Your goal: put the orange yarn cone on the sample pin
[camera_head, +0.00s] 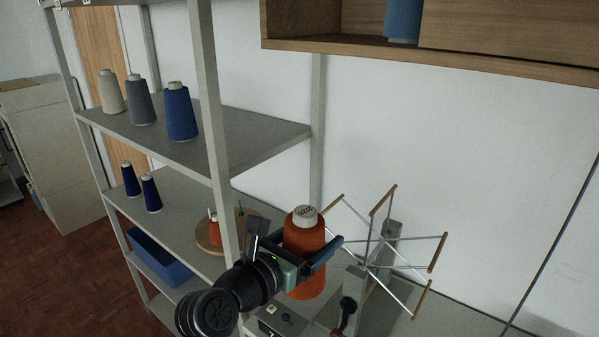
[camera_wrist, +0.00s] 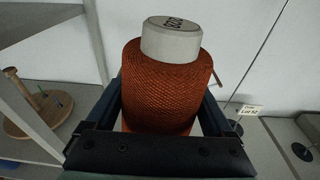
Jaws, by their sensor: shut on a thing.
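The large orange yarn cone (camera_head: 304,240) is upright between the fingers of my gripper (camera_head: 297,254), which is shut on it. In the wrist view the cone (camera_wrist: 166,85) fills the middle, its pale numbered top tilted toward the camera, with a finger of my gripper (camera_wrist: 165,110) on each side. What is under the cone is hidden. I cannot tell which pin is the sample pin.
A yarn winder (camera_head: 375,240) with spread arms stands close right of the cone. A shelf post (camera_head: 213,120) rises between the cone and the shelves. White, grey and blue cones (camera_head: 180,112) stand on the upper shelf. A small lot card (camera_wrist: 250,109) is behind, at right.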

